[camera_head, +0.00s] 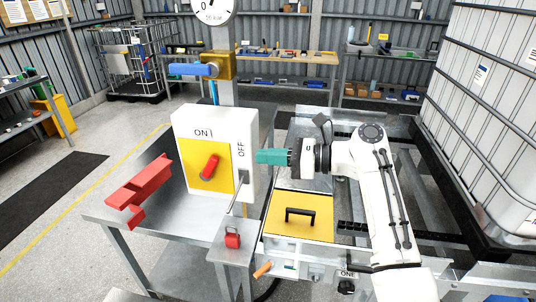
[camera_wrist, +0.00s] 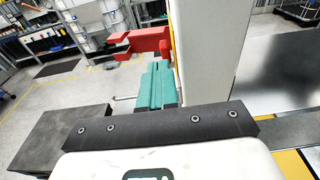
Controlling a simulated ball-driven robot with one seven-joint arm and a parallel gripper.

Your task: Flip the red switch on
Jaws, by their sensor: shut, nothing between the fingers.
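The red switch (camera_head: 209,167) is a rotary handle on a yellow plate (camera_head: 192,180). The plate is on the front of a white box (camera_head: 217,128) marked ON at the top and OFF at the right. The handle lies slanted, its upper end leaning right, between the two marks. My gripper (camera_head: 260,157), with teal fingers, is shut and empty at the right side of the box, right of the handle. In the wrist view the fingers (camera_wrist: 156,80) point along the white box side (camera_wrist: 205,55); the switch handle is hidden there. I cannot tell whether the fingers touch the box.
A red bracket-like part (camera_head: 140,192) sticks out left of the box and also shows in the wrist view (camera_wrist: 148,40). Open floor lies left.

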